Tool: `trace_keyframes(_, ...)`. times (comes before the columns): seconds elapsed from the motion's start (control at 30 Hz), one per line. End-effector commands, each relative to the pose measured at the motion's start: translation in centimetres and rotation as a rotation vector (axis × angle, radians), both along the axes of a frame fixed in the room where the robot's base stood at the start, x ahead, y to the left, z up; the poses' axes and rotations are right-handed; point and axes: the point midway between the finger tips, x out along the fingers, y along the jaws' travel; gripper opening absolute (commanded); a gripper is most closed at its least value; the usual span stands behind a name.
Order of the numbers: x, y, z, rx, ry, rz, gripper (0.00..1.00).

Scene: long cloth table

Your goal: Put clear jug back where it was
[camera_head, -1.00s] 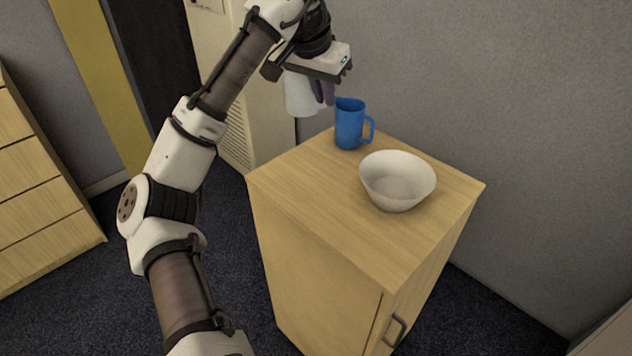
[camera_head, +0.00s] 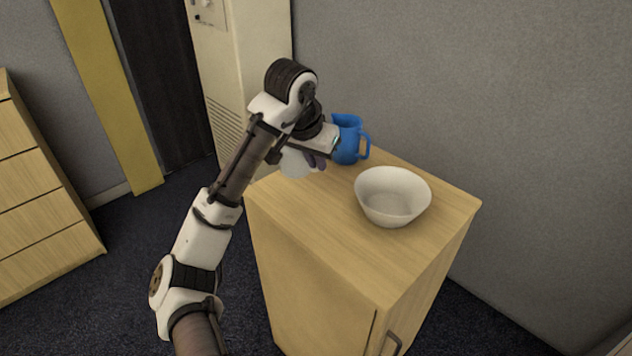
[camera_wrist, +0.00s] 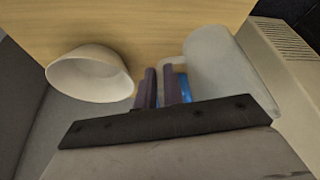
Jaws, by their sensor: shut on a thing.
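The clear jug (camera_head: 295,163) is a pale, translucent vessel at the far left part of the wooden cabinet top (camera_head: 335,215). My gripper (camera_head: 316,161) is shut on it, apparently at its handle side. In the wrist view the jug (camera_wrist: 228,72) lies to the right of my gripper's dark fingers (camera_wrist: 163,88). My gripper hides part of the jug, and I cannot tell whether its base touches the cabinet top.
A blue jug (camera_head: 348,142) stands just behind my gripper, very close to it. A white bowl (camera_head: 392,197) stands to the right on the cabinet top. The front of the top is clear. A grey wall (camera_head: 480,120) rises behind.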

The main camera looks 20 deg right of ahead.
Motion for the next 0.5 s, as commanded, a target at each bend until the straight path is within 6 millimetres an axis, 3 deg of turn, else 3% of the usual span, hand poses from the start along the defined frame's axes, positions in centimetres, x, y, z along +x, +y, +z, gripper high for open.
trace_keyframes(0.1, -0.1, -0.1, -1.7, -0.002, 0.002, -0.001, 0.00)
trace_keyframes(0.33, 0.0, -0.1, -3.3, -0.001, 0.001, -0.001, 0.00)
trace_keyframes(0.5, -0.1, 0.0, -5.6, -0.002, 0.002, -0.001, 0.00)
